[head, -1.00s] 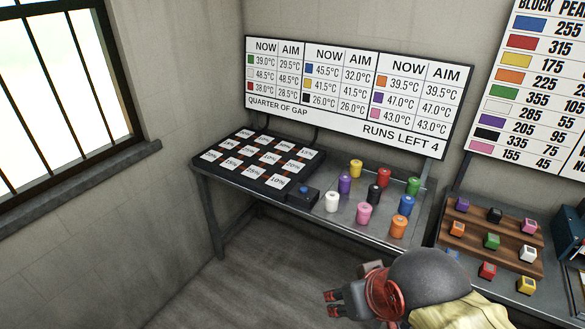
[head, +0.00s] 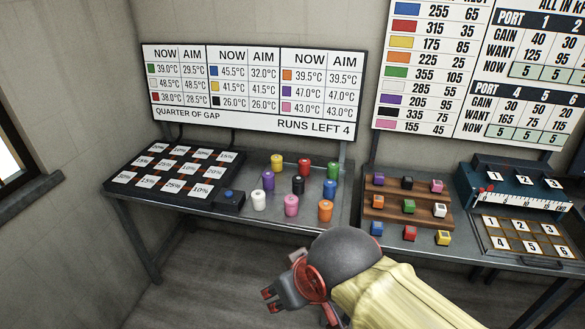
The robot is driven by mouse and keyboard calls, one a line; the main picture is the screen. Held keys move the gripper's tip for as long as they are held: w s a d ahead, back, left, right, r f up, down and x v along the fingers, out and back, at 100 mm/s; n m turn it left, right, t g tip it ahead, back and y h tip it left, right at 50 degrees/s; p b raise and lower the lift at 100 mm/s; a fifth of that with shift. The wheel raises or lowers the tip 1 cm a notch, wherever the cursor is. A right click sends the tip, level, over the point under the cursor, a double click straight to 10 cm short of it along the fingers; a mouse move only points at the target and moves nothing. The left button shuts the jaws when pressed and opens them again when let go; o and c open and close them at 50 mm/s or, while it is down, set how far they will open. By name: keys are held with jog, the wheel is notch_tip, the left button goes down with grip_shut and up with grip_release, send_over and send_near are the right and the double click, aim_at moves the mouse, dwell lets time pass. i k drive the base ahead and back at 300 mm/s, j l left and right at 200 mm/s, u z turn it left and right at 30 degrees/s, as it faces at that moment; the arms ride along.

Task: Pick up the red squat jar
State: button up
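The red squat jar (head: 304,168) stands upright in the back row of coloured jars on the grey metal table, between the yellow jar (head: 277,163) and the green jar (head: 333,170). The black jar (head: 298,185) stands just in front of it. My gripper (head: 268,300) is in front of the table, well short of the jars and apart from them. Its red-tipped fingers look parted, with nothing between them.
Purple (head: 268,181), white (head: 259,200), pink (head: 291,205), orange (head: 325,211) and blue (head: 330,190) jars stand close by. A black pad of percentage cards (head: 175,168) lies left. A wooden rack (head: 405,207) of coloured blocks stands right.

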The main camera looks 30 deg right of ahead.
aim_at(305, 163)
jog(key=i+l+z, duration=0.1)
jog(key=z, duration=1.1)
jog(key=i+l, duration=0.2)
jog(key=i, duration=0.2)
jog(key=i+l, duration=0.45)
jog(key=i, duration=0.3)
